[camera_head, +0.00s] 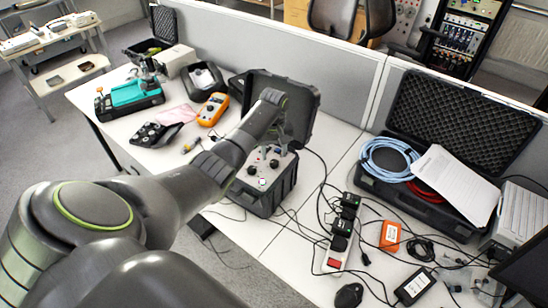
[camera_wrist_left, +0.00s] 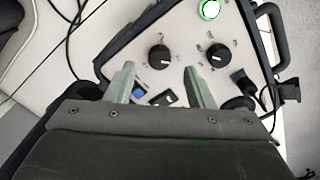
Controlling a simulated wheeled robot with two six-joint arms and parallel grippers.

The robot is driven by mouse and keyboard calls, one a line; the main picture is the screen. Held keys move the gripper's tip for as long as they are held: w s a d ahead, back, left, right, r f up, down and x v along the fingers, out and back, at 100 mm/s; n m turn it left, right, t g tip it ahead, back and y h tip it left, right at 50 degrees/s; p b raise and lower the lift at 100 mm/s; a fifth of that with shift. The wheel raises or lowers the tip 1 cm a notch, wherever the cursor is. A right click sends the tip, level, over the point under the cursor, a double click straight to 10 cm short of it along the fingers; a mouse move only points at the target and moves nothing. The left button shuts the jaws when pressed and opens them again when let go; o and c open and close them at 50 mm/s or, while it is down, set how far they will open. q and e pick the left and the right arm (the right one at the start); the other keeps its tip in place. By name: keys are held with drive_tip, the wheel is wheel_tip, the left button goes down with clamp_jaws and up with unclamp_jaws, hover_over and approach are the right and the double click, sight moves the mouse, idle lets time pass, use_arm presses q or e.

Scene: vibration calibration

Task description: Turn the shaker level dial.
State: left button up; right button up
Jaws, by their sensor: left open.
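The shaker unit is a black case (camera_head: 268,204) with a light panel on top, standing at the middle of the white desk under my left arm. In the left wrist view the panel (camera_wrist_left: 185,40) carries two black dials with white pointer marks, a left dial (camera_wrist_left: 159,57) and a right dial (camera_wrist_left: 218,55). The labels are too small to read, so I cannot tell which is the level dial. My left gripper (camera_wrist_left: 158,69) is open and empty over the panel, its fingertips on either side below the left dial. My right gripper is out of view.
A green-lit round button (camera_wrist_left: 209,9) and a plugged-in black connector (camera_wrist_left: 243,82) are on the panel. The raised case lid (camera_head: 300,105) stands behind. An orange multimeter (camera_head: 213,109) lies left. A power strip (camera_head: 340,235) with cables and an open cable case (camera_head: 430,210) lie right.

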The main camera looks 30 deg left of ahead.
sight(274, 162)
use_arm(q)
drive_tip(key=shift+f, duration=1.85)
drive_tip(key=c, duration=1)
